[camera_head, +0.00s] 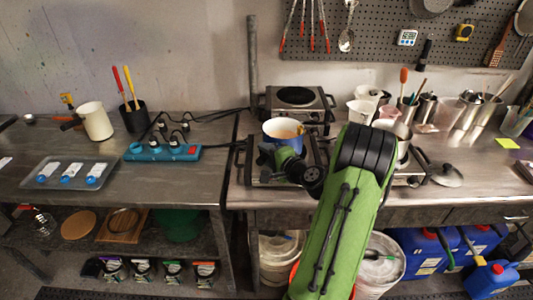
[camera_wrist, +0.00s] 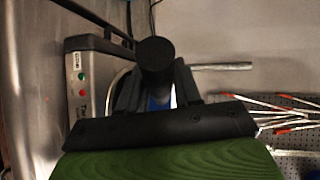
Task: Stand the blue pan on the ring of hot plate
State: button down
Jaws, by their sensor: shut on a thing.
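The blue pan (camera_head: 270,141) is at the middle of the bench, over the front hot plate (camera_head: 258,177). It looks upright, with a light inside and something brownish in it. My gripper (camera_head: 287,163) is at its near side, shut on its black handle. In the wrist view the round end of the handle (camera_wrist: 155,55) is between the two fingers (camera_wrist: 156,88), with a bit of blue (camera_wrist: 157,104) behind. My gripper and arm hide much of the plate and its ring, so I cannot tell whether the pan touches the ring.
A second hot plate (camera_head: 296,97) with a bare ring stands behind. A pot (camera_head: 402,150) stands to the right, partly behind my arm. A teal power strip (camera_head: 162,153), a cream jug (camera_head: 95,121) and a tray (camera_head: 69,174) are on the left bench. Tool cups (camera_head: 425,107) stand at back right.

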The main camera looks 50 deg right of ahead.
jog(key=shift+r, duration=0.3)
jog(key=shift+d+r, duration=0.15)
jog(key=shift+r, duration=0.05)
jog(key=shift+f, duration=0.3)
dwell(1.0)
jog(key=c, duration=0.7)
grip_release()
jog(key=shift+c, duration=0.2)
jog(key=shift+o, duration=0.2)
jog(key=shift+s+f, duration=0.1)
jog(key=shift+f, duration=0.1)
jog(key=b+v, duration=0.1)
jog(key=v, duration=1.4)
jog(key=shift+s+r, duration=0.2)
jog(key=shift+s, duration=0.1)
